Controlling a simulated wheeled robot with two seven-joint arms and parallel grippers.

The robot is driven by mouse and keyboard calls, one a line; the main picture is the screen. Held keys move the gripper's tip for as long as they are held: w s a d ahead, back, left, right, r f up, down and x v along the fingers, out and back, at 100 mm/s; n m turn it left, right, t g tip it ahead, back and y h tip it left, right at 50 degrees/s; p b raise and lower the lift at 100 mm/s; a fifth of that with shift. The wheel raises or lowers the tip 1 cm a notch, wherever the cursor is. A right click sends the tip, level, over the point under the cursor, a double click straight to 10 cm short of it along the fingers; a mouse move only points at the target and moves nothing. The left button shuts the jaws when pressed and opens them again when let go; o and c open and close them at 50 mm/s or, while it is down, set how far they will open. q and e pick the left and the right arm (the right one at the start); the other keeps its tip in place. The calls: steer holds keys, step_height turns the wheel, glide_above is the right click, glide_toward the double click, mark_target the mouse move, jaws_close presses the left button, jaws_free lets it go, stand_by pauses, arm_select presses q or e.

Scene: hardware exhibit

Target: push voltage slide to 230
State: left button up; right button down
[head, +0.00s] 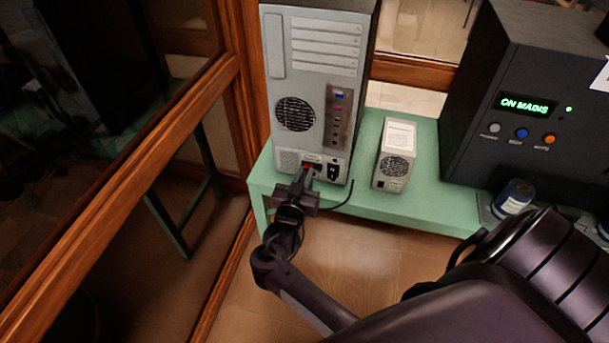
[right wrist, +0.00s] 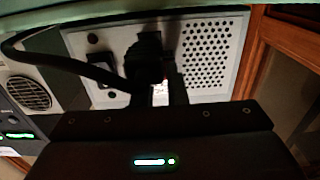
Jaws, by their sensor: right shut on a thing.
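A pale grey computer tower (head: 318,60) stands with its back facing me on a green bench. The power supply panel (head: 287,160) is at its bottom, and its perforated plate (right wrist: 208,55) shows in the right wrist view. The red voltage slide (head: 308,166) is on this panel, mostly hidden by my right gripper (head: 308,174). The slide's marking cannot be read. My left gripper is not in view.
A black cable (right wrist: 55,58) curves past the gripper at the panel. A small grey power supply box (head: 394,160) stands to the right on the green bench (head: 365,130). Further right is a dark unit (head: 515,100) reading "ON MAINS". A wood-framed glass wall (head: 110,190) borders the left.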

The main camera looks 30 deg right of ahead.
steer(key=shift+s+d, duration=0.2)
steer(key=shift+s+d+r+p, duration=0.1)
steer(key=shift+s+d+p, duration=0.5)
steer(key=shift+s+p, duration=0.1)
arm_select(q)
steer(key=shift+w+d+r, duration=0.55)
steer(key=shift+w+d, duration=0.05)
arm_select(e)
steer(key=c, duration=1.4)
jaws_free()
steer(key=shift+d, duration=0.15)
steer(key=shift+c, duration=0.2)
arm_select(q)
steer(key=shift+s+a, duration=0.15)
